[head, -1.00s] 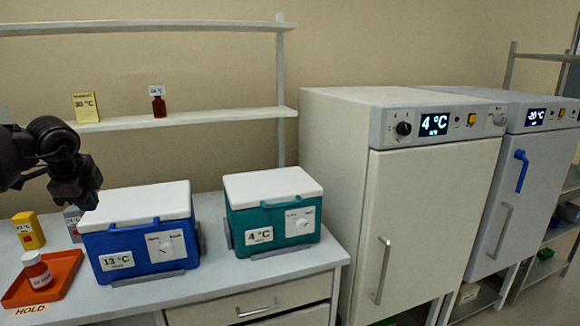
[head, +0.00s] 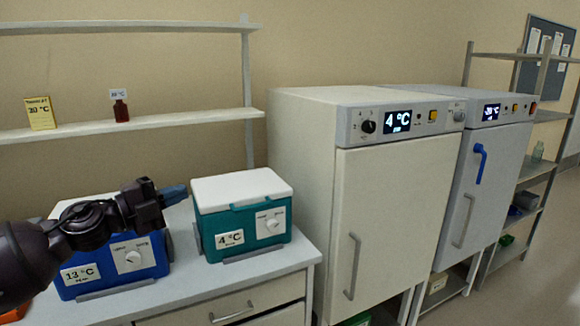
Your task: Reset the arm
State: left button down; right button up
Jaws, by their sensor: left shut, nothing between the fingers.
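My left arm comes in from the left edge in the head view. Its gripper (head: 174,194) is shut and empty, pointing right. It shows in front of the blue cooler box (head: 114,266), labelled 13 °C, and hides much of that box's white lid. The fingertips show just left of the teal cooler box (head: 240,228), labelled 4 °C, with its white lid closed. My right gripper is not in view.
A bench (head: 200,288) with drawers carries both boxes. A wall shelf (head: 180,120) holds a brown bottle (head: 121,112) and a yellow card (head: 40,114). A white 4 °C cabinet (head: 300,180) and a second cabinet (head: 480,190) stand right, doors closed. An orange tray (head: 14,314) barely shows.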

pick_arm(q)
jog(key=s+a+f+n+t+y, duration=0.1)
jog(key=s+f+n+y, duration=0.2)
jog(key=f+n, duration=0.4)
jog(key=s+a+f+n+t+y, duration=0.1)
jog(key=s+f+n+t+y, duration=0.2)
jog(key=f, duration=0.7)
jog(key=s+a+f+n+y, duration=0.1)
jog(key=s+f+n+y, duration=0.25)
jog(key=f+n, duration=0.4)
jog(key=s+a+f+n+g+y, duration=0.2)
jog(key=s+f+n+g+y, duration=0.3)
jog(key=s+f, duration=1.4)
jog(key=s+n, duration=0.2)
jog(key=s, duration=0.2)
jog(key=shift+n, duration=0.35)
jog(key=shift+d, duration=0.1)
